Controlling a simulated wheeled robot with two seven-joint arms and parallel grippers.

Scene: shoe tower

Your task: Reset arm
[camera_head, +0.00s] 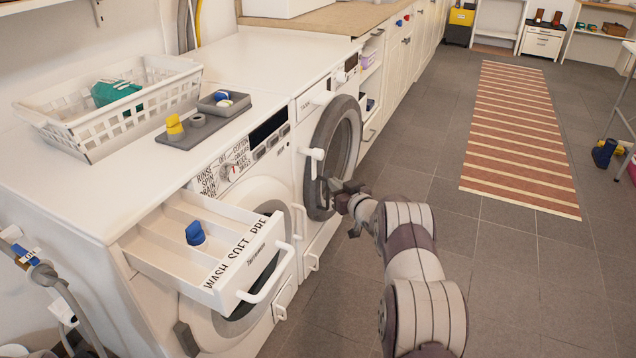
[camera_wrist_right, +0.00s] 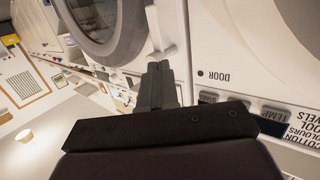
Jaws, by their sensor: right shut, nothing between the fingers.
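My right arm reaches in from the bottom right of the head view. Its gripper (camera_head: 340,190) is in front of the second washing machine's round dark door (camera_head: 335,150), close to the white door handle (camera_head: 315,155). In the right wrist view the gripper's fingers (camera_wrist_right: 158,85) are together with nothing between them. The machine's front fills the space beyond them, with the round door at upper left. I cannot tell whether the gripper touches the machine. My left gripper does not show.
The nearer machine's detergent drawer (camera_head: 165,245) is pulled out, with a blue item (camera_head: 195,233) in it. A white basket (camera_head: 110,105) and a grey tray (camera_head: 190,135) stand on top. Open tiled floor (camera_head: 500,260) and a striped rug (camera_head: 520,140) lie to the right.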

